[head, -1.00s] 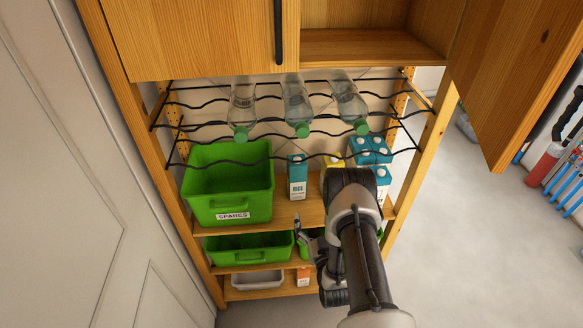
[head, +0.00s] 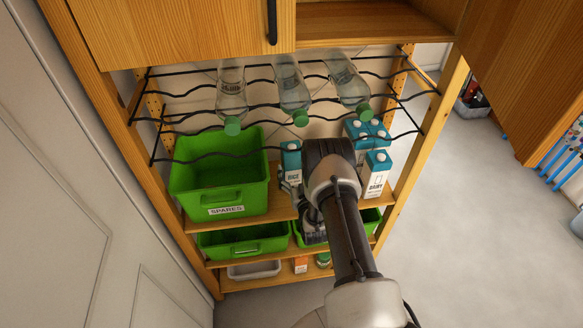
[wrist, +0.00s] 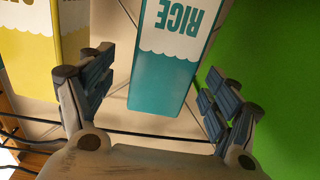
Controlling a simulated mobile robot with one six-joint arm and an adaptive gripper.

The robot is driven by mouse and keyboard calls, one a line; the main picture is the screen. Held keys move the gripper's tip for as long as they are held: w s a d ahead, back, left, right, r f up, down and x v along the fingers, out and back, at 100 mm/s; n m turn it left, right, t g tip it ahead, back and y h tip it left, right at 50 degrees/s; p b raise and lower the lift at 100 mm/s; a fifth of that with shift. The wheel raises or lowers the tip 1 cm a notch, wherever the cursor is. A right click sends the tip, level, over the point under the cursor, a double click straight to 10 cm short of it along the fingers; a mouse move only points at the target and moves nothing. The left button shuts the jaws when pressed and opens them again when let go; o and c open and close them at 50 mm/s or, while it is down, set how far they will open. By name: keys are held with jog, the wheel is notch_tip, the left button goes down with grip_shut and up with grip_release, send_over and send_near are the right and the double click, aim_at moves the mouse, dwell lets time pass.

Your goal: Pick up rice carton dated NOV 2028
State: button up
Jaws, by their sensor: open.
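A teal and white carton marked RICE (head: 291,164) stands on the middle shelf, right of the green SPARES bin. In the wrist view the RICE carton (wrist: 168,60) appears upside down, ahead of and between the two spread fingers. My gripper (wrist: 160,92) is open and empty, and no finger visibly touches the carton. In the head view my gripper (head: 296,192) is at the carton's lower front, partly covered by my arm. No date can be read on the carton.
A yellow carton (wrist: 38,45) stands beside the RICE carton. Teal-topped DAIRY cartons (head: 376,178) stand farther right. The green SPARES bin (head: 220,192) is close on the left. Bottles (head: 292,90) lie on the wire rack above.

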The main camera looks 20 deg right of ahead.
jog(key=b+x, duration=0.1)
jog(key=x, duration=0.4)
jog(key=shift+w+a+f, duration=0.1)
jog(key=shift+w+f, duration=0.05)
jog(key=shift+w, duration=0.2)
grip_shut()
dwell(1.0)
